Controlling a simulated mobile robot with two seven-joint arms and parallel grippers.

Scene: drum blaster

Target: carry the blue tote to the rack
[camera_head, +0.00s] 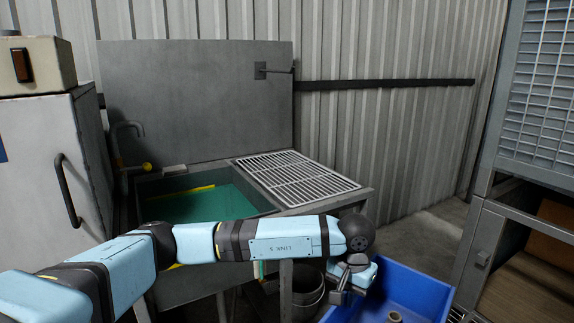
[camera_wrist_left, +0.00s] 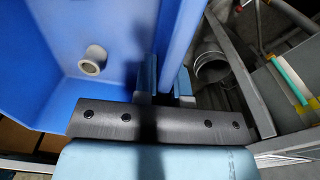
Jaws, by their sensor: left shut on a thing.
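The blue tote (camera_head: 422,288) is at the bottom of the head view, right of centre and cut off by the lower edge. Its inside also shows in the left wrist view (camera_wrist_left: 55,45), with a pale ring-shaped part (camera_wrist_left: 92,60) in it. My left gripper (camera_head: 350,283) is shut on the tote's near-left wall; in the left wrist view its fingers (camera_wrist_left: 167,84) sit on either side of that wall. A grey metal frame with mesh and a wooden shelf (camera_head: 533,285) stands at the right; I cannot tell if it is the rack. My right gripper is out of view.
A grey wash basin (camera_head: 335,193) with a slatted grate (camera_head: 295,176) and green liquid stands behind my arm. A dark bucket (camera_head: 306,285) is beneath it, left of the tote. A grey cabinet (camera_head: 45,170) stands at the left. Some floor is clear before the corrugated wall.

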